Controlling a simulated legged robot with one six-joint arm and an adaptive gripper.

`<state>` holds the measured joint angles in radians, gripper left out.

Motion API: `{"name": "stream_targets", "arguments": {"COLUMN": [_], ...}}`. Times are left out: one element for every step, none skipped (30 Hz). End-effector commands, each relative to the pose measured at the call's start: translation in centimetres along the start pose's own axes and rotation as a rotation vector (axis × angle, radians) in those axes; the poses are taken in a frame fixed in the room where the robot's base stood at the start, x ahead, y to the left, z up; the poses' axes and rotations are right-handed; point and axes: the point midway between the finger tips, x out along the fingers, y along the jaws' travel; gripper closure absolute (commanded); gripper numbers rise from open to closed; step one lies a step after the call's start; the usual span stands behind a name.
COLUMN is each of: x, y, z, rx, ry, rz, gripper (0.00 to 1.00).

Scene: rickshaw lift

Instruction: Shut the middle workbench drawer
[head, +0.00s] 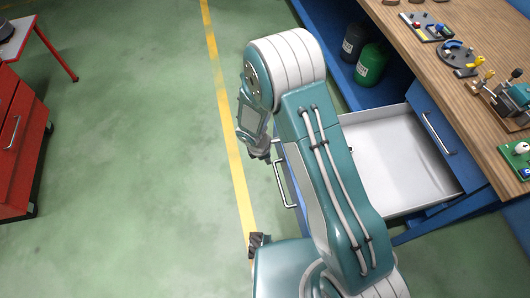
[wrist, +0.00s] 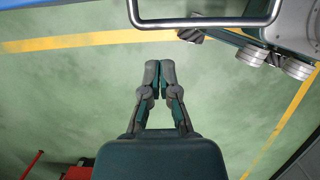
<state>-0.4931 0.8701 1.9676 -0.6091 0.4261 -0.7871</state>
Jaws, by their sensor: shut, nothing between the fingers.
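The workbench drawer (head: 392,150) is pulled far out in the head view, its pale, empty inside showing. Its front bears a metal bar handle (head: 286,184), partly hidden behind my arm. In the wrist view the handle (wrist: 205,23) crosses the top of the picture, beyond my fingertips. My gripper (wrist: 159,66) is shut and empty, its fingertips together over the floor and apart from the handle in that picture. In the head view my wrist hangs just left of the drawer front, and the fingers are mostly hidden.
The workbench top (head: 420,60) holds several small tools and fixtures. A shut blue drawer (head: 436,130) sits under it. Dark and green canisters (head: 371,64) stand on the blue shelf. A red cabinet (head: 18,140) stands far left. The green floor between is clear.

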Motion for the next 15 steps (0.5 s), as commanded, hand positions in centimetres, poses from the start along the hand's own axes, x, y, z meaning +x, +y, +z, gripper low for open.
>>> {"name": "stream_targets", "arguments": {"x": [1.1, 1.6, 2.4, 2.9, 2.9, 3.0, 3.0, 3.1, 3.2, 3.3, 3.4, 3.4, 3.5, 3.5, 3.5], "y": [-0.1, -0.1, -0.1, -0.1, 0.0, 0.0, 0.0, 0.0, 0.0, 0.0, 0.0, 0.0, 0.0, 0.0, 0.0], "z": [0.0, 0.0, 0.0, 0.0, 0.7, 1.4, 1.9, 2.3, 2.7, 3.0, 3.3, 3.5, 3.7, 3.8, 3.9], "rx": [0.0, 0.0, 0.001, 0.0, 0.004, 0.005, 0.006, 0.006, 0.005, 0.004, 0.004, 0.004, 0.004, 0.003, 0.003], "ry": [-0.001, -0.001, -0.001, -0.001, 0.0, 0.0, 0.0, 0.001, 0.001, 0.001, 0.001, 0.001, 0.001, 0.0, 0.0], "rz": [-0.005, -0.003, -0.003, -0.003, -0.002, 0.0, 0.0, 0.0, 0.001, 0.001, 0.0, 0.0, 0.0, 0.0, 0.0], "gripper": [1.0, 1.0, 1.0, 1.0, 1.0, 1.0, 1.0, 1.0, 1.0, 1.0, 1.0, 1.0, 1.0, 1.0, 1.0]}}
